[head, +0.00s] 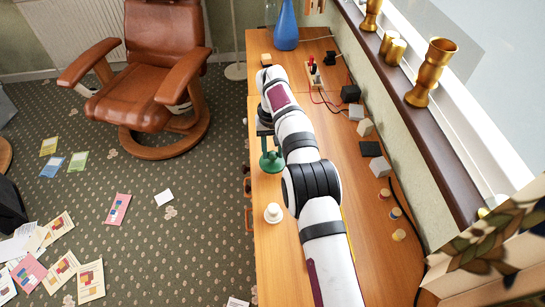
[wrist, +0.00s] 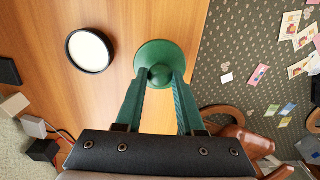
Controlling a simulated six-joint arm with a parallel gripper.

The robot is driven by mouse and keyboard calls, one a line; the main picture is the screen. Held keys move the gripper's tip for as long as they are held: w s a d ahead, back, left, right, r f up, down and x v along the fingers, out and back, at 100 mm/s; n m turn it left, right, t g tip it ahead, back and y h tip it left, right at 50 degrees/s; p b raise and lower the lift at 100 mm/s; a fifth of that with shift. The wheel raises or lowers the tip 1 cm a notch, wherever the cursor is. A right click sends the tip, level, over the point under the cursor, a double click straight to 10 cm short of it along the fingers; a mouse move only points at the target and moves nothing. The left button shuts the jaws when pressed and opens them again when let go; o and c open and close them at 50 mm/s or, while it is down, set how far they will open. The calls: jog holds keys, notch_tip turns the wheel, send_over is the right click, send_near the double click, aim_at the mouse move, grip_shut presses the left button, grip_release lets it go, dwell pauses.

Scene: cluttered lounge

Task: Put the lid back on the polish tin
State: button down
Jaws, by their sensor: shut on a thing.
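The polish tin (wrist: 90,50) is a round black tin, open at the top with a pale, cream-white face inside. It stands on the wooden table in the wrist view, left of my gripper; in the head view it does not show, probably behind my arm. The lid (wrist: 172,52) is a green disc with a round central knob. My gripper (wrist: 160,80) has green fingers shut on the knob. In the head view, my gripper and the green lid (head: 271,163) are near the table's left edge. The lid is beside the tin, apart from it; its height above the table is unclear.
A white knobbed object (head: 273,213) stands near the table's left edge. Dark and pale blocks (head: 370,148) and small round pieces (head: 396,213) line the wall side. A blue vase (head: 286,28) stands at the far end. Bare wood lies around the tin.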

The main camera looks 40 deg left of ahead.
jog(key=w+d+r, duration=0.3)
jog(key=d+r, duration=0.4)
jog(key=d, duration=0.3)
jog(key=shift+n, duration=0.3)
jog(key=shift+w+a+f, duration=0.25)
jog(key=shift+w+f, duration=0.55)
jog(key=shift+f, duration=0.45)
jog(key=shift+w+a+f, duration=0.3)
jog(key=shift+w+f, duration=0.55)
jog(key=shift+f, duration=0.35)
jog(key=shift+w+a+f, duration=0.25)
jog(key=shift+w+f, duration=0.55)
jog(key=shift+f, duration=0.45)
jog(key=shift+f, duration=0.15)
grip_release()
